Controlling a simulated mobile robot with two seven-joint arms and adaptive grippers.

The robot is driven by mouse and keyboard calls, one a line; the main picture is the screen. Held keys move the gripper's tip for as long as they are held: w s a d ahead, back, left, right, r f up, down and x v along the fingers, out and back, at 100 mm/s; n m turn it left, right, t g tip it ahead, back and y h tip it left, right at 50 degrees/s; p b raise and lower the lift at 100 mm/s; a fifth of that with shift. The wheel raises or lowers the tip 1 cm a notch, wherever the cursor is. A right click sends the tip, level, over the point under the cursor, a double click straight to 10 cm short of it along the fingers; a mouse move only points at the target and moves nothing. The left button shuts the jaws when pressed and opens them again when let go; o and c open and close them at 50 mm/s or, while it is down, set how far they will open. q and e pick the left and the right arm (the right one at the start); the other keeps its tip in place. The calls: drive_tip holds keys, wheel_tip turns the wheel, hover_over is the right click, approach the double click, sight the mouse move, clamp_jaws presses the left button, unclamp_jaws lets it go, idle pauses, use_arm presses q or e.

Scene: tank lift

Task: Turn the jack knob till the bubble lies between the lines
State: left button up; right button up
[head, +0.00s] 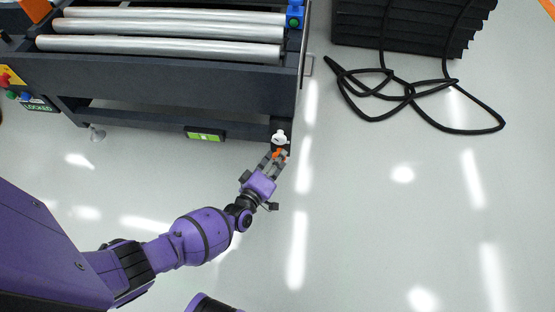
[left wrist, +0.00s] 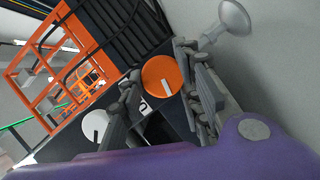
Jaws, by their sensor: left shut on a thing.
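The orange jack knob (head: 278,153) sits at the right front corner of the dark conveyor frame, partly hidden by my left gripper (head: 275,161). In the left wrist view the knob is an orange disc (left wrist: 161,73) with a white mark, between the two grey fingers. My left gripper is shut on the knob. The green level (head: 205,134) is on the frame's lower front beam; its bubble is too small to place against the lines. My right gripper is not in view.
A white round part (head: 279,138) is just behind the knob. The roller conveyor (head: 170,80) fills the upper left. A black cable (head: 455,130) lies looped on the floor beside a dark ribbed block (head: 400,35). The floor at right front is clear.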

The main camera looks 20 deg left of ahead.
use_arm(q)
drive_tip(key=shift+d+r+n+h, duration=0.2)
drive_tip(key=shift+d+n+h, duration=0.1)
drive_tip(key=shift+d+n, duration=0.1)
drive_tip(key=shift+t, duration=0.3)
drive_tip(key=o, duration=1)
drive_tip(key=shift+r, duration=0.1)
drive_tip(key=shift+a+f, duration=0.2)
drive_tip(key=shift+a, duration=0.05)
drive_tip(key=s, duration=0.4)
drive_tip(key=s+r, duration=0.1)
drive_tip(key=s, duration=0.3)
drive_tip(key=s+a, duration=0.1)
drive_tip(key=s, duration=0.3)
drive_tip(key=shift+r, duration=0.4)
